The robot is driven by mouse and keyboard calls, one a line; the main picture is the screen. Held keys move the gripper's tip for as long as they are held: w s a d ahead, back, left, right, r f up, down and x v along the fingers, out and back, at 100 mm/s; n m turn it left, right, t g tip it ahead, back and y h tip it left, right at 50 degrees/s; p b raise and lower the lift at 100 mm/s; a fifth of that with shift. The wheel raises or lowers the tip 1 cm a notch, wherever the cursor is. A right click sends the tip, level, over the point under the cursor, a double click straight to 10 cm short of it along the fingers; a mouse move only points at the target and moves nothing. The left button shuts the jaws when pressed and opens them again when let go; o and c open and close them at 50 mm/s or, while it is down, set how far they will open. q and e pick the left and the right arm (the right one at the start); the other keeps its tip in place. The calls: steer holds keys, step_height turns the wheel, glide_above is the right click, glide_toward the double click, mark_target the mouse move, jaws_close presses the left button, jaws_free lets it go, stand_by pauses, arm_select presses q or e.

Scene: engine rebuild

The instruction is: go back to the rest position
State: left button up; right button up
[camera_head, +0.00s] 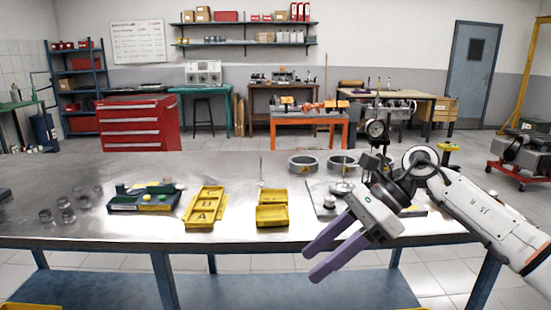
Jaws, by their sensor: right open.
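My right gripper (317,260) shows at the lower right, its arm coming in from the right edge. Its two purple fingers are apart and empty, pointing down and left past the front edge of the metal workbench (275,236). The gripper body hides part of a grey plate with a dial gauge (376,128) on the bench's right side. My left gripper does not show.
A red tool cabinet (138,128) stands behind.

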steer(key=s+a+f+m+t+y, duration=0.1)
steer(key=s+a+m+t+y, duration=0.15)
steer(key=a+m+y, duration=0.45)
steer(key=s+a+f+m+t+y, duration=0.15)
steer(key=a+m+t+y, duration=0.3)
steer(key=m, duration=0.45)
steer(key=d+f+m+t+h, duration=0.5)
steer(key=f+m, duration=0.2)
steer(key=m, duration=0.4)
steer(key=d+f+m+t+h, duration=0.4)
steer(key=f+m+t+h, duration=0.2)
steer(key=m, duration=0.5)
steer(key=s+d+f+m+g+h, duration=0.3)
steer(key=s+f+m, duration=0.4)
steer(key=s+f, duration=0.3)
steer(key=s+d+f+m+g+h, duration=0.4)
steer(key=s+d+f+m, duration=0.3)
steer(key=s+f, duration=0.4)
steer(key=shift+s+d+f+g, duration=0.2)
steer(key=shift+f+g, duration=0.3)
steer(key=shift+f, duration=0.35)
